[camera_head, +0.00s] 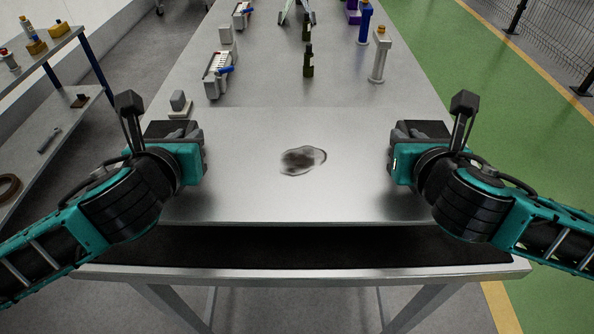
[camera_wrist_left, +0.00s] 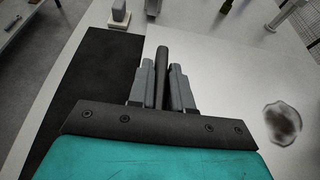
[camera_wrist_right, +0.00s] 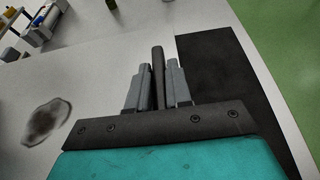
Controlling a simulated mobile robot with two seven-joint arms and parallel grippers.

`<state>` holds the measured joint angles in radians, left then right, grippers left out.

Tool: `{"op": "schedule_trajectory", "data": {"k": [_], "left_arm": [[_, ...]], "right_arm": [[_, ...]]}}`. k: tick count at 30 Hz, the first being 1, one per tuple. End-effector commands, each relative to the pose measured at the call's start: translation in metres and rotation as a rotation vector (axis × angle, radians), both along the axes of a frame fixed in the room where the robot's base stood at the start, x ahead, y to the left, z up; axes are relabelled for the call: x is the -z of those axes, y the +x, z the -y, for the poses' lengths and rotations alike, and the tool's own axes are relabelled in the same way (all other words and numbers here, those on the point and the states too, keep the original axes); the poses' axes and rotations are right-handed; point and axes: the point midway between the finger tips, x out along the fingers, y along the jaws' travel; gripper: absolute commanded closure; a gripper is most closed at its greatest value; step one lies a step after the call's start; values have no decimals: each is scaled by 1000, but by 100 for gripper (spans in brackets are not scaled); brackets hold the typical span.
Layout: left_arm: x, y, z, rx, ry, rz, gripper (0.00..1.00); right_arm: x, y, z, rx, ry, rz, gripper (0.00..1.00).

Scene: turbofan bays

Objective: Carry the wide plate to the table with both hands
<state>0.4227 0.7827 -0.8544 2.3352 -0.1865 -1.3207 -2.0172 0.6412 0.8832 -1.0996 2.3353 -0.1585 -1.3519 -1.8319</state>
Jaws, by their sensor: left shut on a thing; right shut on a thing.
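The wide plate (camera_head: 300,205) is a grey metal sheet with a dark smudge near its middle. It lies level over the near end of the long metal table (camera_head: 300,272). My left gripper (camera_head: 197,138) is at its left side and my right gripper (camera_head: 397,138) at its right side. In the left wrist view the fingers (camera_wrist_left: 162,85) are shut on a dark upright bar, seemingly the plate's handle. The right wrist view shows the right fingers (camera_wrist_right: 158,85) shut on a similar bar. I cannot tell whether the plate touches the table.
A black mat (camera_head: 300,248) shows beyond the plate's front edge and sides. Farther up the table stand a clamp-like fixture (camera_head: 217,75), dark green bottles (camera_head: 308,62) and a grey post (camera_head: 380,58). A shelf rack (camera_head: 50,95) stands left; green floor (camera_head: 490,130) lies clear right.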

Motion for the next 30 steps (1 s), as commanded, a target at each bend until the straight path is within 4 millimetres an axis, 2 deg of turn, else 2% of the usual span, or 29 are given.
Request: {"op": "schedule_trajectory", "data": {"k": [11,30], "left_arm": [[3,1,-2,-7,4,5,100],[34,1,-2,-7,4,5,100]], "right_arm": [[3,1,3,8,-4,5,100],[35,1,3,8,-4,5,100]]}}
